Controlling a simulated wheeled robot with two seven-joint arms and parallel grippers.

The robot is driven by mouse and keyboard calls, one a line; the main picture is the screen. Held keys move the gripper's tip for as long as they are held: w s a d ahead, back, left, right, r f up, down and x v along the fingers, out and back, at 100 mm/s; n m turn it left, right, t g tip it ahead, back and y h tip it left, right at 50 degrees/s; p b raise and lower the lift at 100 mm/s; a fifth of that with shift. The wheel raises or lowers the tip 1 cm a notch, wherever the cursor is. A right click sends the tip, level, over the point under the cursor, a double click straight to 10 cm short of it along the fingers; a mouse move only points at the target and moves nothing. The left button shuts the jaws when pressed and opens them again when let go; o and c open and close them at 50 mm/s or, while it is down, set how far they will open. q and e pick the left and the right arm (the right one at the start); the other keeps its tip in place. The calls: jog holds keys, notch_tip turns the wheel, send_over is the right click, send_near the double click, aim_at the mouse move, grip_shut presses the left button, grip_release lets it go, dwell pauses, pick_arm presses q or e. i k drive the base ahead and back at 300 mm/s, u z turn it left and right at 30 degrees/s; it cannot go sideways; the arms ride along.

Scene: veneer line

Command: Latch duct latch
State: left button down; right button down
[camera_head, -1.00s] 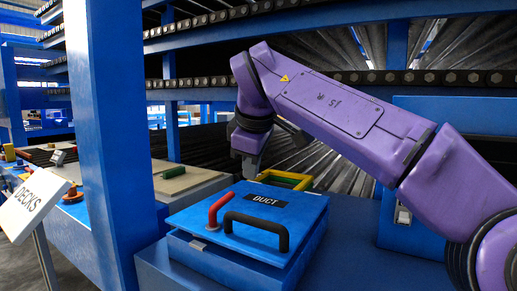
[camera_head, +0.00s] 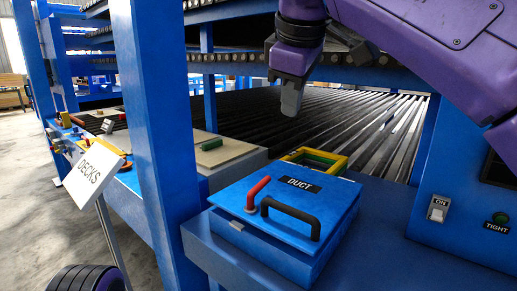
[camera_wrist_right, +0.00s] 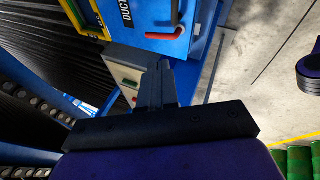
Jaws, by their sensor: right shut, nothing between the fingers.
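The blue duct box (camera_head: 270,250) stands on a blue ledge in the head view, its lid (camera_head: 325,200) marked DUCT. The red duct latch (camera_head: 257,194) is a bent lever at the lid's left edge, its arm pointing toward the back. A black handle (camera_head: 291,214) is beside it. A small metal plate (camera_head: 236,226) shows on the front below the latch. My right gripper (camera_head: 291,100) is shut and empty, above and behind the box, apart from the latch. In the right wrist view the gripper (camera_wrist_right: 155,85) points toward the latch (camera_wrist_right: 164,34). My left gripper is out of view.
A blue post (camera_head: 160,150) stands left of the box. A DECKS sign (camera_head: 95,174) is left of that. A yellow-and-green frame (camera_head: 318,161) lies behind the box. A panel with an ON switch (camera_head: 438,208) is at the right. Air above the lid is free.

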aim_at(250, 208)
jog(key=k, duration=1)
